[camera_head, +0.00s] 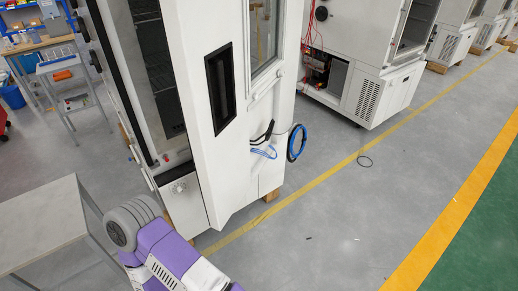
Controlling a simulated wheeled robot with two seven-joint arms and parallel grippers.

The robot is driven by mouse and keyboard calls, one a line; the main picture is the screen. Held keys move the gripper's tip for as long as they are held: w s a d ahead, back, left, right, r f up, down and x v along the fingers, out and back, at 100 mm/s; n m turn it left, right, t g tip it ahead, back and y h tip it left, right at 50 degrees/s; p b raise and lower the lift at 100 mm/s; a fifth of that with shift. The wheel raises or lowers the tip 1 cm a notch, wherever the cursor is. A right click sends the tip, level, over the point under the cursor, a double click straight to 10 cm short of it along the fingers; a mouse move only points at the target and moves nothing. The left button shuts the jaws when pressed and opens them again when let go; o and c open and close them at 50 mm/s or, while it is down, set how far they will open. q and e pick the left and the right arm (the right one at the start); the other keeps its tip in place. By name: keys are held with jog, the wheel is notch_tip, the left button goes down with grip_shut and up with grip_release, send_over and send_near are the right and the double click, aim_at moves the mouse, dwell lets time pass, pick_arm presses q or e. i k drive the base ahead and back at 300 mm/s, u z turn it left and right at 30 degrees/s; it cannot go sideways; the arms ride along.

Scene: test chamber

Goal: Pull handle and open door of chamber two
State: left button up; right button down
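A tall white chamber (273,109) stands in the middle of the view. Its near white panel carries a black recessed handle (220,88). To the left of this panel a dark opening or pane (155,50) shows shelves inside. No chamber number is readable. A purple and white arm section of mine, with a grey ribbed joint, shows at the bottom left, below the chamber and apart from the handle. Neither gripper's fingers show.
A grey-topped table (40,222) stands at the lower left. Blue cable (297,143) hangs at the chamber's right side. More white chambers (360,90) stand behind.

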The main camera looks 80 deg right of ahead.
aim_at(254, 40)
jog(key=z, duration=1.5)
jog(key=i, duration=0.1)
